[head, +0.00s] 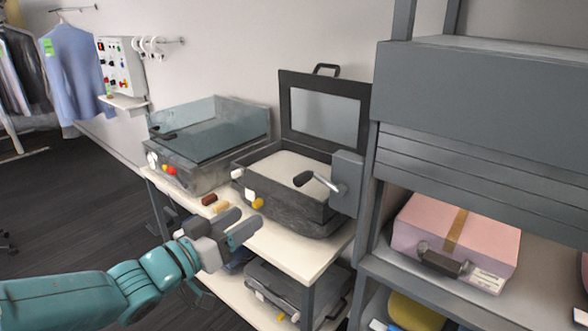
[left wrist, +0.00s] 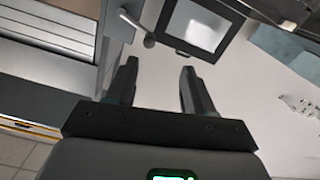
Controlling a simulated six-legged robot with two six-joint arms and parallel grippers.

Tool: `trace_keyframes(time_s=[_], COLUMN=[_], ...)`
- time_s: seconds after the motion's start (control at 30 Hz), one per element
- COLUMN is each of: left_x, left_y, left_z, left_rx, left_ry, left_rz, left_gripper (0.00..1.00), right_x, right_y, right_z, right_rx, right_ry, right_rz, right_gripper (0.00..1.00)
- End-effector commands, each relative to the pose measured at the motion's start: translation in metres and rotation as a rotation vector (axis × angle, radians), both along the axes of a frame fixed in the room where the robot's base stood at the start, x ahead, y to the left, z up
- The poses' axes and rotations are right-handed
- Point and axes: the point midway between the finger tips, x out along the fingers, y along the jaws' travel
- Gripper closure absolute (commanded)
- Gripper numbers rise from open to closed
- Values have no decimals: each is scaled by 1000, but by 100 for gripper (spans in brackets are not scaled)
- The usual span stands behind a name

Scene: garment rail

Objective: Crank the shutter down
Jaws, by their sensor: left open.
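The grey slatted shutter (head: 470,165) hangs partly lowered below its housing (head: 480,100) at the right in the head view. Its slats (left wrist: 48,40) also show at the upper left of the left wrist view. A crank with a dark knob (head: 303,179) sticks out from a grey box (head: 346,182) on the cabinet's left side. The crank knob (left wrist: 149,42) shows in the left wrist view, beyond the fingertips. My left gripper (head: 245,223) is open and empty, below and left of the crank, apart from it. My right gripper is out of view.
A pink box (head: 455,235) sits on the shelf under the shutter, a dark handle at its front. An open-lidded case (head: 290,205) and a glass-topped case (head: 205,145) stand on the white table (head: 290,250). Clothes (head: 75,70) hang at the far left.

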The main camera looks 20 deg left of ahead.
Motion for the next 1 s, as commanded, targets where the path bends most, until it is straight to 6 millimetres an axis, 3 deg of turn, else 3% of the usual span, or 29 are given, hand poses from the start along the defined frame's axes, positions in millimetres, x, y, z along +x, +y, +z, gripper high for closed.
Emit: trace_keyframes(time_s=[0.03,0.1,0.27,0.37,0.8,1.0], left_x=[0,0,6,19,115,144], left_y=[-6,-10,-17,-23,-61,-72], left_z=[12,16,19,18,19,19], left_rx=[-2,-2,-1,-2,-2,-1], left_ry=[1,-1,-3,-2,-1,-2], left_rz=[-14,-24,-38,-40,-35,-33], left_gripper=[48,48,48,48,48,48], right_x=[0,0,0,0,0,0], right_y=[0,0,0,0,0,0], right_z=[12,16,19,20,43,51], right_rx=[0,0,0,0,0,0], right_ry=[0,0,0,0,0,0], right_rz=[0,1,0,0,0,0], right_gripper=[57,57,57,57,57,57])
